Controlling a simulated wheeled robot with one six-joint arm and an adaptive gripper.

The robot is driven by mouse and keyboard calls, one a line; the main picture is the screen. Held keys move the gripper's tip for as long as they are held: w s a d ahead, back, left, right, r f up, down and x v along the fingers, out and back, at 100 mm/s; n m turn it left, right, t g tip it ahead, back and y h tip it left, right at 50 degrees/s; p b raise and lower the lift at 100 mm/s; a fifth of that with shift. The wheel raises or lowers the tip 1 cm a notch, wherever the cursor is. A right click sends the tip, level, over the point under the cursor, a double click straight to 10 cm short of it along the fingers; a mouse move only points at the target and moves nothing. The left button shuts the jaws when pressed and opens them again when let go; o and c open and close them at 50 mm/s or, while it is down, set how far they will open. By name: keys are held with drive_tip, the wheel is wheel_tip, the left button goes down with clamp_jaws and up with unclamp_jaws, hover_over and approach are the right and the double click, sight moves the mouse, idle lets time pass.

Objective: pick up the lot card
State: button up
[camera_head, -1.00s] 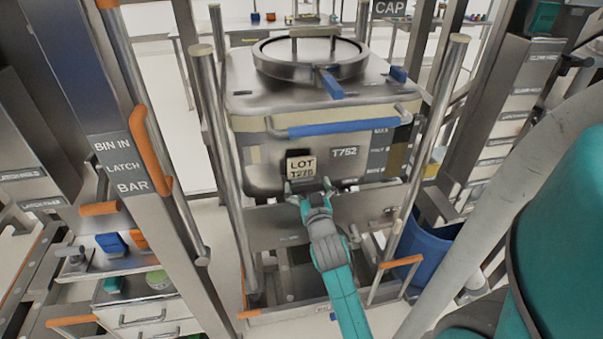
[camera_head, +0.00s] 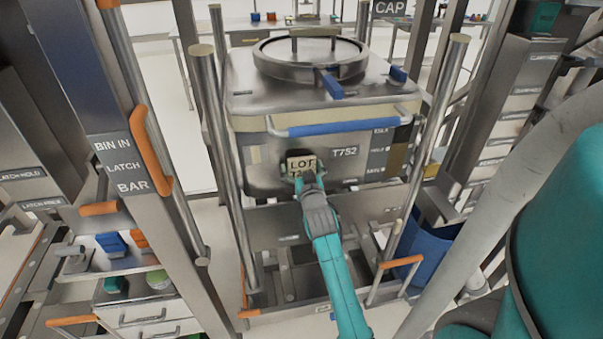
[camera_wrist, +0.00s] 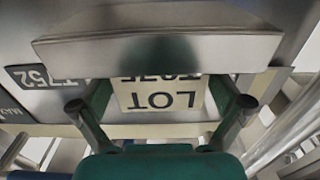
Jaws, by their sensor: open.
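The lot card (camera_head: 301,163) is a cream card with dark "LOT" lettering, in a dark holder on the front of the steel bin (camera_head: 255,168). Its lower part is hidden behind my gripper (camera_head: 309,178) in the head view. In the wrist view the card (camera_wrist: 160,99) appears upside down, between the two spread fingers of my gripper (camera_wrist: 160,108). The fingers are open, one on each side of the card. I cannot tell whether they touch it.
A metal ledge (camera_wrist: 160,50) spans the wrist view beyond the card. A blue-sleeved bar (camera_head: 335,129) runs across the bin above the card. Steel posts (camera_head: 222,130) stand beside the bin. An orange-handled frame (camera_head: 400,262) is below right.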

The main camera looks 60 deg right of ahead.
drive_tip(key=c, duration=0.9)
drive_tip(key=shift+c, duration=0.2)
